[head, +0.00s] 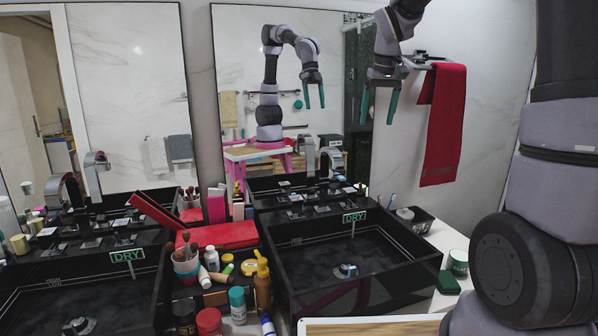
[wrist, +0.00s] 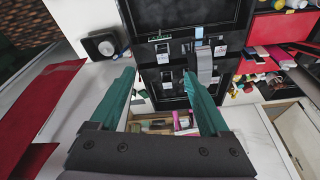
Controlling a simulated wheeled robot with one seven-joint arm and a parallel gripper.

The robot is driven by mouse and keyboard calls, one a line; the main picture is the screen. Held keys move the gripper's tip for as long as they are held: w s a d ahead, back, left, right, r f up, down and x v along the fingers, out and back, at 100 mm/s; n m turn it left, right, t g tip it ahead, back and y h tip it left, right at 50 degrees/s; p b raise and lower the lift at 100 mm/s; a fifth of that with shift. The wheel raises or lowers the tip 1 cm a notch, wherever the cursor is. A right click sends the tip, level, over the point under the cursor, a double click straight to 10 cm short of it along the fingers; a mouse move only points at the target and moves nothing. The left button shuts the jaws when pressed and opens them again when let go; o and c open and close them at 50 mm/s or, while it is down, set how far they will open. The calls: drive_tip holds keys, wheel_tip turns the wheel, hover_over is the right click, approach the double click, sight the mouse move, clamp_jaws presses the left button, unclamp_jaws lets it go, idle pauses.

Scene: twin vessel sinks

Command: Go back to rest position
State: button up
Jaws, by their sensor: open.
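My gripper (head: 379,106) is open and empty, with its two green fingers pointing down in the air above the back right of the right sink. Its fingers also show in the wrist view (wrist: 158,100), apart, with nothing held between them. My arm rises on the right side of the head view. The right black vessel sink (head: 400,268) stands below and in front of the gripper, with a DRY sign on its back edge.
A red towel (head: 443,125) hangs on the wall just right of the gripper. Mirrors (head: 130,90) stand behind. Bottles, brushes and a red case (head: 222,236) crowd the counter between the sinks. The left sink (head: 60,295) is at the left. Air above the right sink is clear.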

drive_tip(key=s+d+r+m+t, duration=0.1)
drive_tip(key=s+r+m+t, duration=0.1)
drive_tip(key=s, duration=1.1)
drive_tip(key=s+d+r+m+t+y, duration=0.1)
drive_tip(key=s+d+r+m+t, duration=0.1)
drive_tip(key=s, duration=1.1)
drive_tip(key=shift+r+m+t+y, duration=0.3)
drive_tip(key=shift+r+m, duration=0.1)
drive_tip(key=shift+r, duration=0.05)
